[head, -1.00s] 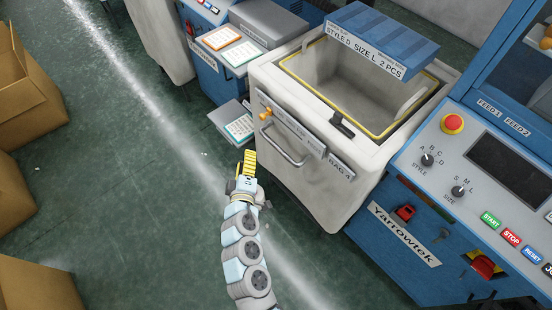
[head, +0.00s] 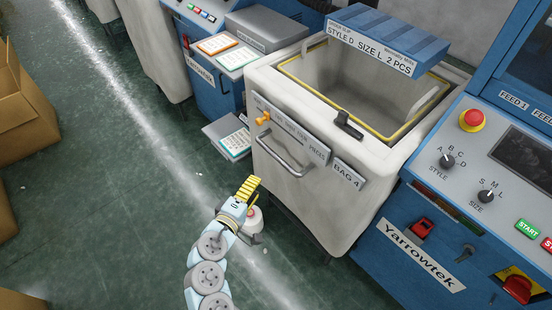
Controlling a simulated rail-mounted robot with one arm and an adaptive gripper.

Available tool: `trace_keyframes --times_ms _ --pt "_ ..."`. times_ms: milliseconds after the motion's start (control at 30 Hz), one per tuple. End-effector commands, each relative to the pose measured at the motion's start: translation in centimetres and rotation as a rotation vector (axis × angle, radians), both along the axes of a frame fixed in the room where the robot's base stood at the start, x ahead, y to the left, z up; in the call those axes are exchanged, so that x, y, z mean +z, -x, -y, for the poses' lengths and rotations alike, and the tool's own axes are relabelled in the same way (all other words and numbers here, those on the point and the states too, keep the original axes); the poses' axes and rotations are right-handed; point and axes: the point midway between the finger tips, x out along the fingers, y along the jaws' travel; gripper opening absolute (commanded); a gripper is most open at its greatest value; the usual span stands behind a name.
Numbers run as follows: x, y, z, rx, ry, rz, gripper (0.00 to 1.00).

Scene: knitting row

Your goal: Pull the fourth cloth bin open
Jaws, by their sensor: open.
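The fourth cloth bin (head: 300,185) is a pale box labelled BAG 4, with a yellow-edged opening on top and a bare grey inside. A grey bar handle (head: 283,158) sits on its front face, with an orange knob (head: 263,118) above its left end. A dark latch (head: 347,124) is on the front rim. My gripper (head: 248,188) is in front of the bin, below and left of the handle in the picture.
A blue Yarrowtek machine (head: 470,225) with buttons stands right of the bin. Another blue machine (head: 210,60) with cards is on the left. A blue sign box (head: 388,45) hangs over the bin. Cardboard boxes (head: 25,110) stand far left; the green floor (head: 110,210) between is clear.

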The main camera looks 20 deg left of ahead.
Motion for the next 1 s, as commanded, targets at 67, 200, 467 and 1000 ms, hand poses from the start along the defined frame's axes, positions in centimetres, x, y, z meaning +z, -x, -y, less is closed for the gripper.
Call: trace_keyframes --times_ms 67,200,467,1000 --pt "-0.4 -1.4 0.2 -0.006 -0.001 -0.001 0.45" --pt "-0.7 -3.5 0.3 -0.003 -0.003 0.001 0.45" --pt "-1.4 -7.2 0.5 -0.002 -0.003 0.001 0.45" --pt "-2.5 -13.7 1.0 -0.002 -0.003 0.001 0.45"
